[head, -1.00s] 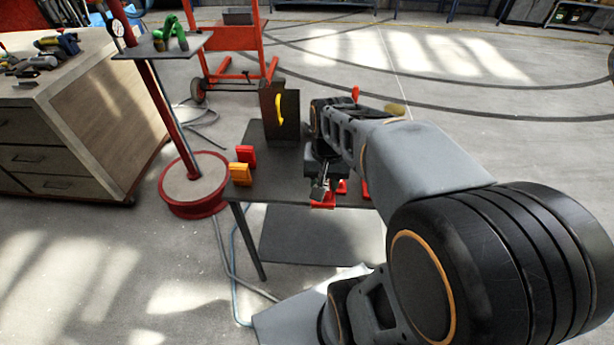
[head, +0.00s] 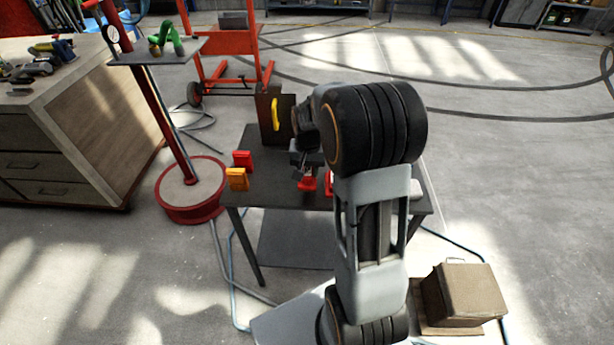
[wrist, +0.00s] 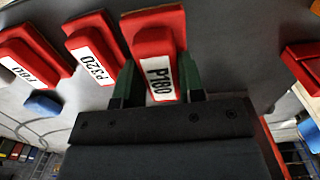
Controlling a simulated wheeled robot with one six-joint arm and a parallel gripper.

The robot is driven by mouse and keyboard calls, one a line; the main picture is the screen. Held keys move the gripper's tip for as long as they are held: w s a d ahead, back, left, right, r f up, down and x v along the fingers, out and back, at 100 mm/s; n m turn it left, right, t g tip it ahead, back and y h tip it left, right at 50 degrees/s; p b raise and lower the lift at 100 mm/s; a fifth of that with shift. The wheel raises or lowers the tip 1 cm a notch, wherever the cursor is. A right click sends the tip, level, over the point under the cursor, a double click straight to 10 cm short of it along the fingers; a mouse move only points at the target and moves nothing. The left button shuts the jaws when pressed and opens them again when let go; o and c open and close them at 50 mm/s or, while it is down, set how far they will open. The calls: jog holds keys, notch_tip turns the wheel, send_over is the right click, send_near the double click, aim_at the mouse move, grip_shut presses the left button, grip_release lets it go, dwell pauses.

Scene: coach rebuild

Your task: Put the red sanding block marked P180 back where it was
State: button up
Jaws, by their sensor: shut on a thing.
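My gripper (wrist: 157,88) is shut on a red sanding block (wrist: 152,28) whose white label seems to read P180. In the head view my gripper (head: 307,172) is over the front part of the dark table (head: 275,197), with the red block (head: 307,185) at its fingertips. I cannot tell whether the block touches the tabletop. In the wrist view a red block marked P320 (wrist: 88,27) is just left of it, and another red block (wrist: 22,45) with a partly readable label is farther left.
A red block (head: 243,159) and an orange block (head: 237,180) stand at the table's left edge. An upright dark board with a yellow handle (head: 275,115) is behind. A blue object (wrist: 42,104) lies near the left blocks. A red-based stand (head: 190,207) is left of the table.

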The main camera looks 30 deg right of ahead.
aim_at(307, 176)
jog(key=shift+w+f, duration=0.2)
jog(key=shift+f, duration=1.6)
jog(key=o, duration=1)
jog(key=shift+c, duration=0.2)
